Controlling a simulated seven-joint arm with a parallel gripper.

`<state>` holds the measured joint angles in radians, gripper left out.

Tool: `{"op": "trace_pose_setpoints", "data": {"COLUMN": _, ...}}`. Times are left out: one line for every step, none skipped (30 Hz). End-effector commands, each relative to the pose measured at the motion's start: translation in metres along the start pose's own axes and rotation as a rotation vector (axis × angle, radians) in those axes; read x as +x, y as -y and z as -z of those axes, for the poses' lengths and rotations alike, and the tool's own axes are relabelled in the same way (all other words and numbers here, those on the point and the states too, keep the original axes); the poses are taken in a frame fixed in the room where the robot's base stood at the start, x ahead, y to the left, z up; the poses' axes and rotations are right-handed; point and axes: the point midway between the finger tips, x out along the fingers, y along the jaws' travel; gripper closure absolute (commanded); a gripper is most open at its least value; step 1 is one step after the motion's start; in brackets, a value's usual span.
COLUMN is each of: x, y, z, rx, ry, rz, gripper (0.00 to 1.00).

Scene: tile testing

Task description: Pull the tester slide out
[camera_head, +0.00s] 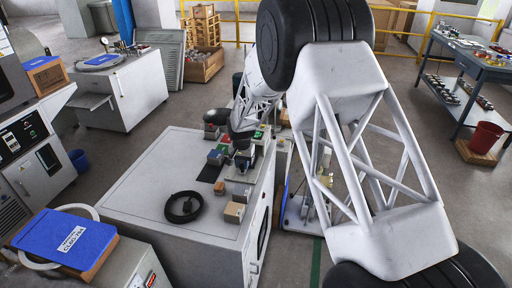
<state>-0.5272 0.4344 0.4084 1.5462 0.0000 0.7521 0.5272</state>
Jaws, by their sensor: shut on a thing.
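My white lattice arm reaches over the white cabinet top (165,178) to a small tester (241,174) near its right back edge. My dark gripper (243,152) is at the tester, pointing down and small in this view. It is shut on a part there, which I take to be the tester slide. The fingers and the slide are mostly hidden by the wrist and too small to make out. I cannot tell how far the slide stands out.
Small coloured blocks (215,157) stand left of the gripper. The cabinet's left part is clear. Other equipment (300,205) stands to the right, partly behind my arm.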

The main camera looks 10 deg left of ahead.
Motion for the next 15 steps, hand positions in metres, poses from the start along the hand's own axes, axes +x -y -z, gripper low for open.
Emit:
{"op": "trace_pose_setpoints", "data": {"x": -0.001, "y": 0.000, "z": -0.002, "rx": 0.000, "ry": -0.001, "rz": 0.001, "gripper": 0.90}}
{"op": "trace_pose_setpoints", "data": {"x": -0.001, "y": 0.000, "z": -0.003, "rx": 0.000, "ry": -0.001, "rz": 0.001, "gripper": 0.90}}
{"op": "trace_pose_setpoints", "data": {"x": -0.001, "y": 0.000, "z": -0.004, "rx": 0.000, "ry": -0.001, "rz": 0.001, "gripper": 0.90}}
{"op": "trace_pose_setpoints", "data": {"x": -0.001, "y": 0.000, "z": -0.005, "rx": 0.000, "ry": -0.001, "rz": 0.001, "gripper": 0.90}}
{"op": "trace_pose_setpoints", "data": {"x": -0.001, "y": 0.000, "z": -0.006, "rx": 0.000, "ry": -0.001, "rz": 0.001, "gripper": 0.90}}
{"op": "trace_pose_setpoints", "data": {"x": -0.001, "y": 0.000, "z": -0.008, "rx": 0.000, "ry": -0.001, "rz": 0.001, "gripper": 0.90}}
{"op": "trace_pose_setpoints", "data": {"x": -0.001, "y": 0.000, "z": -0.009, "rx": 0.000, "ry": -0.001, "rz": 0.000, "gripper": 0.90}}
{"op": "trace_pose_setpoints", "data": {"x": -0.001, "y": 0.000, "z": -0.010, "rx": 0.000, "ry": -0.001, "rz": 0.000, "gripper": 0.90}}
{"op": "trace_pose_setpoints", "data": {"x": -0.001, "y": 0.000, "z": -0.011, "rx": 0.000, "ry": -0.001, "rz": 0.000, "gripper": 0.90}}
{"op": "trace_pose_setpoints", "data": {"x": -0.001, "y": 0.000, "z": -0.013, "rx": 0.000, "ry": -0.001, "rz": 0.000, "gripper": 0.90}}
{"op": "trace_pose_setpoints", "data": {"x": -0.001, "y": 0.000, "z": -0.013, "rx": 0.000, "ry": -0.001, "rz": 0.000, "gripper": 0.90}}
{"op": "trace_pose_setpoints", "data": {"x": -0.001, "y": 0.000, "z": -0.015, "rx": 0.000, "ry": 0.000, "rz": 0.000, "gripper": 0.90}}
{"op": "trace_pose_setpoints", "data": {"x": -0.001, "y": 0.001, "z": -0.016, "rx": 0.000, "ry": 0.000, "rz": 0.000, "gripper": 0.90}}
{"op": "trace_pose_setpoints", "data": {"x": -0.001, "y": 0.001, "z": -0.017, "rx": 0.000, "ry": 0.000, "rz": 0.000, "gripper": 0.90}}
{"op": "trace_pose_setpoints", "data": {"x": -0.001, "y": 0.001, "z": -0.018, "rx": 0.000, "ry": 0.000, "rz": 0.000, "gripper": 0.90}}
